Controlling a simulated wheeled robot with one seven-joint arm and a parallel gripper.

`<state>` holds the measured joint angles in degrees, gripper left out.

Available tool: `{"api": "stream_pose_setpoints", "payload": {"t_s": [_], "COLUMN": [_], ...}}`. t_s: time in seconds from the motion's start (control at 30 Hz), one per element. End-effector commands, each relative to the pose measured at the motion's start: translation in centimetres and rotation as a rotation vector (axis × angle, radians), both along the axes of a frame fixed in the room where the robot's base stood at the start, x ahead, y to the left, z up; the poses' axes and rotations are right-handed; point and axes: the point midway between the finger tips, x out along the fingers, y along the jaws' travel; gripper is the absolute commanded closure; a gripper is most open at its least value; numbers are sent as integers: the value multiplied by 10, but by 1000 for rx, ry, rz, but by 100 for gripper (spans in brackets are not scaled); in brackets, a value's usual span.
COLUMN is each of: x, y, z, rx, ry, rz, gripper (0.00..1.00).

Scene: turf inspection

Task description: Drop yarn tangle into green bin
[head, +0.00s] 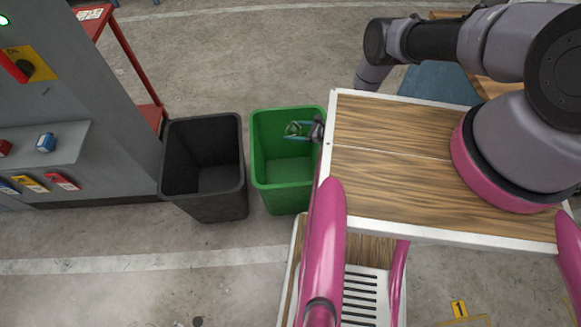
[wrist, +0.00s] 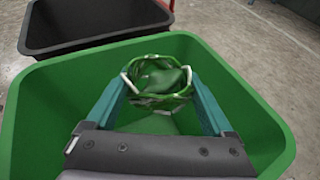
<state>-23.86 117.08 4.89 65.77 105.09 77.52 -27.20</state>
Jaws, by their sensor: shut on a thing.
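The green bin (head: 287,172) stands on the floor in the middle of the head view, with its open top facing up. My gripper (head: 290,133) is over the bin's mouth, reaching in from the right. It is shut on the yarn tangle (wrist: 160,83), a loose ball of green and white strands. In the wrist view the tangle sits between the two teal fingertips of my gripper (wrist: 160,88). The green bin (wrist: 60,110) surrounds it on all sides in that view. How far the tangle is below the rim is hard to tell.
A black bin (head: 204,175) stands close to the left of the green bin and looks empty. A grey cabinet (head: 70,110) with switches and a red-legged stand (head: 135,60) are further left. My wooden-topped base borders the green bin on the right.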

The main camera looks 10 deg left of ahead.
Motion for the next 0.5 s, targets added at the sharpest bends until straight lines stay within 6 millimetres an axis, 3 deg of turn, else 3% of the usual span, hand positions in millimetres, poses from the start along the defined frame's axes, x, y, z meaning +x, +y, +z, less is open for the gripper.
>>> {"api": "stream_pose_setpoints", "payload": {"t_s": [0.2, 0.23, 0.27, 0.5], "x": [1, 1, 1, 1], "y": [0, 0, 0, 0], "z": [0, 0, 0, 0], "rx": [0, 0, 1, 0], "ry": [0, 0, 0, 0], "rz": [0, 0, 0, -1], "gripper": [67, 10, 0, 0]}}
